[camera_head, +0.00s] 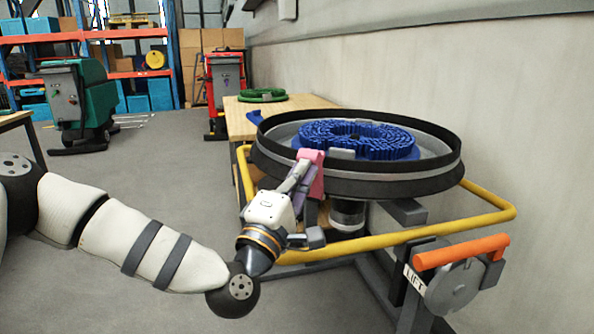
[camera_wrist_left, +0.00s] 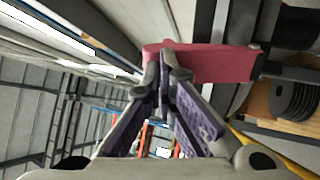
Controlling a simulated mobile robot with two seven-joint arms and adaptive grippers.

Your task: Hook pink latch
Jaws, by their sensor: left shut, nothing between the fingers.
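The pink latch (camera_head: 314,172) sits on the near side of the round black-rimmed scrubber deck (camera_head: 352,188). It also shows in the left wrist view (camera_wrist_left: 215,63) as a pink bar running sideways just beyond the fingertips. My left gripper (camera_head: 303,168) is shut with nothing held, its fingertips up against or very close to the latch. In the left wrist view the purple-padded fingers (camera_wrist_left: 170,72) come together at the latch's left part. I cannot tell whether they touch it. My right gripper is not in view.
A blue bristle brush (camera_head: 358,140) lies inside the deck. A yellow rail (camera_head: 400,237) runs around it, with an orange lift handle (camera_head: 461,251) in front. Open floor lies to the left.

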